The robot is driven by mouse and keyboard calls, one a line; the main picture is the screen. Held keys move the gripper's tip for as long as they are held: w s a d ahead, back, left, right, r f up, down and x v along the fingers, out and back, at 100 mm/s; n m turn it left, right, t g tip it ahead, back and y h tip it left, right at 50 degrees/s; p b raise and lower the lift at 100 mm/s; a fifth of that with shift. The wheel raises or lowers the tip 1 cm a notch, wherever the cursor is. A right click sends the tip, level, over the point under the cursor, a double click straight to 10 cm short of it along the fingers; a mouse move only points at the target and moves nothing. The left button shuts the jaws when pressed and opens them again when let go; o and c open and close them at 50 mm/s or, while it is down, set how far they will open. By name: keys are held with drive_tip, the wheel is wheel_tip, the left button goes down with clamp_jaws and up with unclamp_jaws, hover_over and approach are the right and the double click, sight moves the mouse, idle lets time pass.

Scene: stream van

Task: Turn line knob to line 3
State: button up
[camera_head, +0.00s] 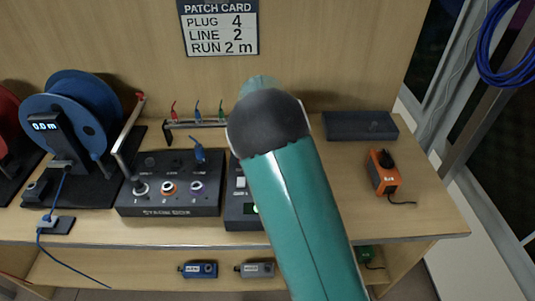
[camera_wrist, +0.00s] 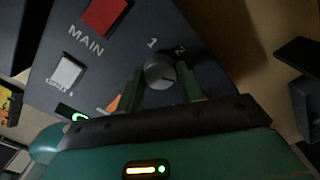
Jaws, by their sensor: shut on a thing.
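In the wrist view the round grey line knob (camera_wrist: 159,72) stands on a dark control panel (camera_wrist: 118,50). The numerals 1 and 2 show beside it. A 3 is not visible, and I cannot tell which number the knob points to. My gripper (camera_wrist: 163,80) has a dark green finger on each side of the knob and is shut on it. In the head view my teal arm covers the knob and the gripper; only the left part of the panel (camera_head: 238,208) shows.
The panel also bears a red MAIN button (camera_wrist: 104,14) and a white button (camera_wrist: 67,71). A stage box (camera_head: 170,205) stands left of the panel, and an orange device (camera_head: 383,175) to the right. The patch card (camera_head: 218,28) reads plug 4, line 2, run 2 m.

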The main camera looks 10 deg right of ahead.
drive_tip(key=o, duration=1)
wheel_tip(320, 180, up, 14)
drive_tip(key=shift+f, duration=0.1)
drive_tip(key=shift+s, duration=0.1)
idle(0.4)
